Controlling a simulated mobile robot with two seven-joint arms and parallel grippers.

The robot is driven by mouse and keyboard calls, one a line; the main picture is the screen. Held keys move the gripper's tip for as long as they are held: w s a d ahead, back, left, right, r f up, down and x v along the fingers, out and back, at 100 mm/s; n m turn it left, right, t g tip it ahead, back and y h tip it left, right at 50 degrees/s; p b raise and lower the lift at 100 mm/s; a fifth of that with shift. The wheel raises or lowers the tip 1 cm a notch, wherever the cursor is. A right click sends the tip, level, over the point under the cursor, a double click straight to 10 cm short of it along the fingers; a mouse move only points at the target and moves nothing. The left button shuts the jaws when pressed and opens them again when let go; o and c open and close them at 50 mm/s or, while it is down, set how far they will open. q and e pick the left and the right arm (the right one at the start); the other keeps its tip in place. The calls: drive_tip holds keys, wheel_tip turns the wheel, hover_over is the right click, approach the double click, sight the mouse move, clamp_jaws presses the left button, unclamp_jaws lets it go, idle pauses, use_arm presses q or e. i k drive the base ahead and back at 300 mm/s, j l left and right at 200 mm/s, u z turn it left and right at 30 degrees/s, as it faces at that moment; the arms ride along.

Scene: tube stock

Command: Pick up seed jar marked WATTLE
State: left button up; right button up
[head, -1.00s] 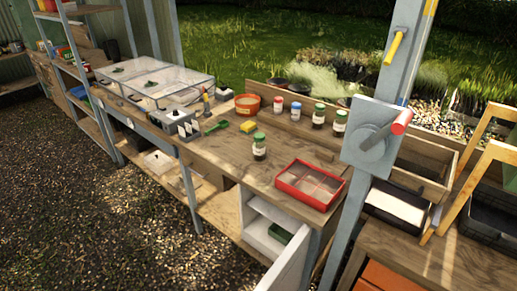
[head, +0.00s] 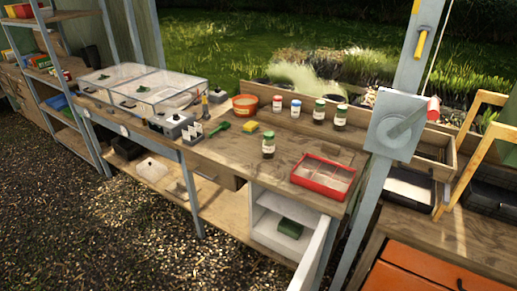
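Several small jars stand upright on the wooden bench in the head view. A green-lidded jar (head: 268,145) stands alone nearer the front edge. Behind it are a red-lidded jar (head: 277,104), a blue-lidded jar (head: 296,109) and two more green-lidded jars, one in the middle (head: 319,112) and one at the right (head: 340,117). Their labels are too small to read, so I cannot tell which is marked WATTLE. Neither of my grippers is in view.
The bench (head: 215,160) also holds a red divided tray (head: 320,190), an orange pot (head: 246,113), a yellow sponge-like block (head: 250,127), a green scoop (head: 219,127) and clear covers (head: 150,85). A post (head: 375,190) and an open cabinet door (head: 315,260) stand at the right.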

sight(268, 145)
drive_tip(key=j+z, duration=0.1)
drive_tip(key=j, duration=0.95)
drive_tip(key=i+j, duration=0.1)
drive_tip(key=j, duration=0.25)
drive_tip(key=i+j+z, duration=0.1)
drive_tip(key=j, duration=0.25)
drive_tip(key=i+j, duration=0.1)
drive_tip(key=j, duration=0.25)
drive_tip(key=i+j+z, duration=0.1)
drive_tip(key=i+j, duration=0.25)
drive_tip(key=i+j+z, duration=0.1)
drive_tip(key=i+j, duration=0.25)
drive_tip(key=j, duration=0.25)
